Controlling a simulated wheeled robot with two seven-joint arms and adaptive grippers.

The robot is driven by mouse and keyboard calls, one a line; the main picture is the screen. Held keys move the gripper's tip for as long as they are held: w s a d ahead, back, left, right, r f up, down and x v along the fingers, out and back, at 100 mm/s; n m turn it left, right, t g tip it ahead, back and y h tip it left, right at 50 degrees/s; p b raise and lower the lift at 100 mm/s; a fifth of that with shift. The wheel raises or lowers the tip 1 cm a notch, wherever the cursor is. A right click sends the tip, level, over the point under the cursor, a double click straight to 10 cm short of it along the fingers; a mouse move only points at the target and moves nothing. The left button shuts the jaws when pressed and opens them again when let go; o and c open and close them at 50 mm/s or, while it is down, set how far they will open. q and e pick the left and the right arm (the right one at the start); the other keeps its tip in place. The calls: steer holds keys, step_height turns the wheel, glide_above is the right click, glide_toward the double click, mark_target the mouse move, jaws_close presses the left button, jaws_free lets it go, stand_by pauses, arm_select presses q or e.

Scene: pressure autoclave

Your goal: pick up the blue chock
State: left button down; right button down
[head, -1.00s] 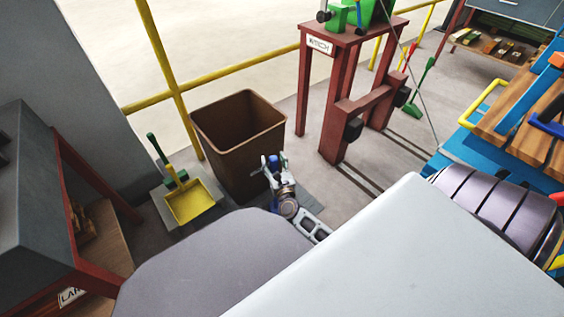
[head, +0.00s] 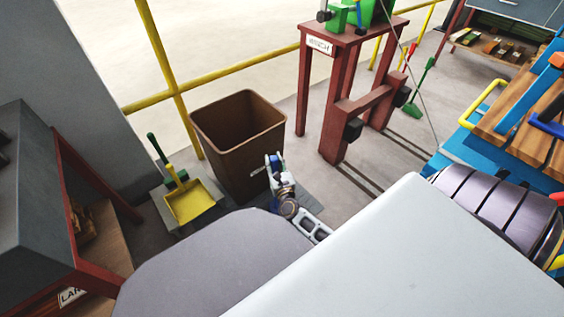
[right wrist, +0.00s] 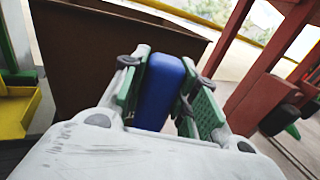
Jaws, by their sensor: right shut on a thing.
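The blue chock (right wrist: 160,88) is between the two green-padded fingers of my right gripper (right wrist: 168,95) in the right wrist view. The gripper is shut on it. In the head view my right gripper (head: 273,165) is small, with a bit of the blue chock (head: 275,160) showing at its tip, in front of the brown bin. Whether the chock touches anything else cannot be told. My left gripper is not in view.
The brown bin (head: 237,125) stands just beyond my right gripper, and it also shows in the right wrist view (right wrist: 75,50). A yellow dustpan (head: 190,203) lies to its left. A red winch stand (head: 345,100) is to the right. Yellow railing (head: 220,78) runs behind.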

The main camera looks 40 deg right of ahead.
mark_target(273, 157)
steer(key=shift+r, duration=0.1)
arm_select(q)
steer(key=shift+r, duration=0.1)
arm_select(e)
steer(key=shift+r, duration=0.2)
